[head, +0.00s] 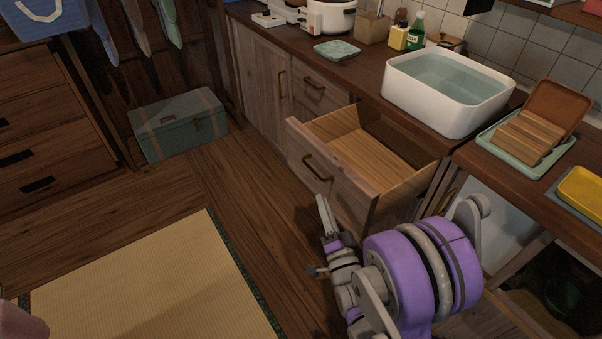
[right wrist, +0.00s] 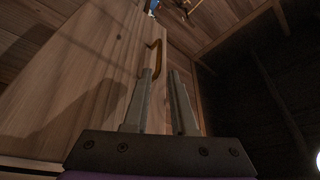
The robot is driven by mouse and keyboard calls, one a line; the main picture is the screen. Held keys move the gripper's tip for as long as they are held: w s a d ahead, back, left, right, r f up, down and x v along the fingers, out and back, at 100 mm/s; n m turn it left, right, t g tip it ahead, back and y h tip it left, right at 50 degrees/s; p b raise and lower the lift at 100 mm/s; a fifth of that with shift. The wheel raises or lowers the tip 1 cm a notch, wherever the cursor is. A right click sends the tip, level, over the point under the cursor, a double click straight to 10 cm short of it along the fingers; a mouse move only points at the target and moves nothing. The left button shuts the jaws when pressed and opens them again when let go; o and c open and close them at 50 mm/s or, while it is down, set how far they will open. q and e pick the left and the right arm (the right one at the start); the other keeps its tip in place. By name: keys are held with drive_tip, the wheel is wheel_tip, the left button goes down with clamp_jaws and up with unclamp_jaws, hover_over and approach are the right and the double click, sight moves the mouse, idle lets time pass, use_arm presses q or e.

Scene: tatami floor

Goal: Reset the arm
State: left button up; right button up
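My right gripper (head: 322,208) is in front of the open wooden drawer (head: 347,150), near its front panel and apart from it. In the right wrist view the gripper (right wrist: 163,75) has its two fingers apart with nothing between them. A brass drawer handle (right wrist: 155,56) shows just past the fingertips; whether the left finger touches it cannot be told there. In the head view the handle (head: 316,167) is above and left of the gripper, clear of it. The drawer looks empty. My left gripper is not in view.
A white basin of water (head: 447,88) stands on the counter above the drawer. To its right are a green tray (head: 494,137) with wooden pieces and a yellow container (head: 582,189). A teal chest (head: 180,124) sits at the back. The tatami mat (head: 150,285) is clear.

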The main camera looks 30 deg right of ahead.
drive_tip(key=s+a+f+n+g+y, duration=0.4)
drive_tip(key=a+f+n+g, duration=0.2)
drive_tip(key=a+n+g, duration=0.2)
drive_tip(key=s+a+f+n+g+y, duration=0.1)
drive_tip(key=s+a+n+g, duration=0.2)
drive_tip(key=s, duration=0.5)
drive_tip(key=s+a+f+n+g, duration=0.1)
drive_tip(key=s+a+n+g, duration=0.1)
drive_tip(key=s+n+g, duration=0.4)
use_arm(q)
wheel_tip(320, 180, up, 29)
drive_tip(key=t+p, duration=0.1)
drive_tip(key=p, duration=2.5)
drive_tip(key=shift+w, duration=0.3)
use_arm(e)
wheel_tip(320, 180, up, 30)
drive_tip(key=m+t, duration=0.2)
drive_tip(key=shift+d+f+t, duration=0.25)
drive_tip(key=shift+d+t, duration=0.05)
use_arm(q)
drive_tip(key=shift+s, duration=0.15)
use_arm(e)
drive_tip(key=shift+s, duration=0.15)
